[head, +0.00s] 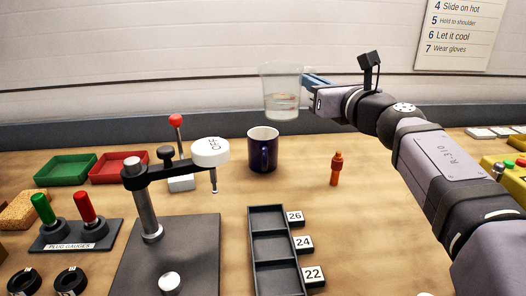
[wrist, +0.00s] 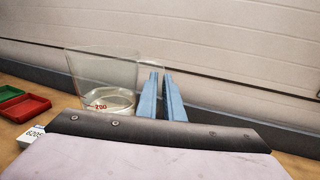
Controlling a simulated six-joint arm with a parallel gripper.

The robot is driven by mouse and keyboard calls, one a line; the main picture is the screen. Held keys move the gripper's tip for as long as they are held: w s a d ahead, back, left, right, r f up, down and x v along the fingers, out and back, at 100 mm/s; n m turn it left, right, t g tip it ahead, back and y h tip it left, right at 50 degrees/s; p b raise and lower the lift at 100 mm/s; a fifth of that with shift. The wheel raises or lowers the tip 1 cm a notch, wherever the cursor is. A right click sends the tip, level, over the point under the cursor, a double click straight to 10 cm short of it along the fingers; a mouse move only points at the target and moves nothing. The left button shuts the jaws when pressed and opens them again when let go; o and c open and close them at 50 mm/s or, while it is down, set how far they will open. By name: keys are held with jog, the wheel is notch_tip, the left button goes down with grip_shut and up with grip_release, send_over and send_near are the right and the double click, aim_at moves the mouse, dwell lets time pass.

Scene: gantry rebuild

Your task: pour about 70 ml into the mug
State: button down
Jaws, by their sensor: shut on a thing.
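A dark blue mug (head: 262,152) stands upright on the table, its handle facing me. A clear beaker (head: 281,88) with a little clear liquid near its bottom is held in the air above and slightly right of the mug. My gripper (head: 310,83) is shut on the beaker at its right side. In the wrist view the beaker (wrist: 103,82) looks near upright, with a red 200 mark near the liquid line. The blue fingers (wrist: 161,97) are beside it. The mug is hidden in the wrist view, and its inside level cannot be told.
A lever stand with a white OFF knob (head: 210,152) is left of the mug. An orange peg (head: 337,168) stands to the right. A black divided tray (head: 268,212) lies in front. Red (head: 118,167) and green (head: 65,168) trays are at the back left.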

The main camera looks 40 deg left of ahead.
notch_tip(320, 180, down, 4)
jog(key=s+b, duration=0.3)
jog(key=b, duration=0.2)
jog(key=w+d+f+m+t+h, duration=0.3)
jog(key=w+d+m+t+h, duration=0.3)
jog(key=d, duration=0.4)
jog(key=shift+w+m+t+h+b, duration=0.35)
jog(key=shift+w+h, duration=0.25)
jog(key=shift+w, duration=0.5)
jog(key=shift+d, duration=0.1)
